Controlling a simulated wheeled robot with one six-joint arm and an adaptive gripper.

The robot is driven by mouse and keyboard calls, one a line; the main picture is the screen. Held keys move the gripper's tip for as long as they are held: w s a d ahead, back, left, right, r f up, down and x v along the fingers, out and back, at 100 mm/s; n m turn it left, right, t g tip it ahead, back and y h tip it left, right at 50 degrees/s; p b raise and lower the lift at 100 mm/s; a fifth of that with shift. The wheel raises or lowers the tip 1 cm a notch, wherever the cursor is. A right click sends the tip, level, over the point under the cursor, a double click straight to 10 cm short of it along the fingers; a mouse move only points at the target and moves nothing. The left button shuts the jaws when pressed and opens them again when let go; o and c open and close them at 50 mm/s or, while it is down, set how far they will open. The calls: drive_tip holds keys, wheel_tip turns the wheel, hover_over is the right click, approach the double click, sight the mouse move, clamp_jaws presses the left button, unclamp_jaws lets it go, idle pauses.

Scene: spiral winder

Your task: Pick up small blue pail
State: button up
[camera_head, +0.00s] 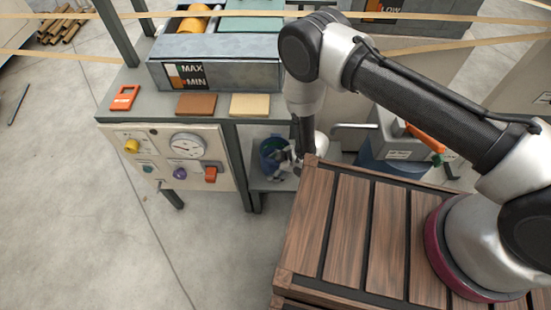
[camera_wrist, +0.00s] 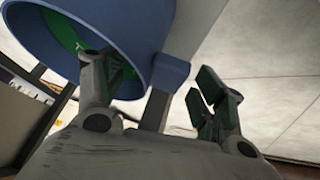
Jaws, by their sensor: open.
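The small blue pail (camera_head: 267,150) stands on the low shelf of the grey machine frame, in the gap right of the control panel. In the wrist view the pail (camera_wrist: 120,20) fills the upper left, with its round mouth and green inside showing. My gripper (camera_head: 291,160) is at the pail's right side, partly covering it. In the wrist view my gripper (camera_wrist: 160,76) has its fingers apart. The left finger overlaps the pail's mouth, and the right finger is outside, beyond a blue lug on the rim. I cannot tell whether either finger touches the pail.
The control panel (camera_head: 170,157) with a gauge and knobs is to the left. A grey box (camera_head: 395,145) with an orange handle stands to the right.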

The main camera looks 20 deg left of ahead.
drive_tip(key=shift+f, duration=0.2)
drive_tip(key=shift+a, duration=0.1)
drive_tip(key=c, duration=1.4)
drive_tip(key=shift+c, duration=0.2)
drive_tip(key=shift+r, duration=0.15)
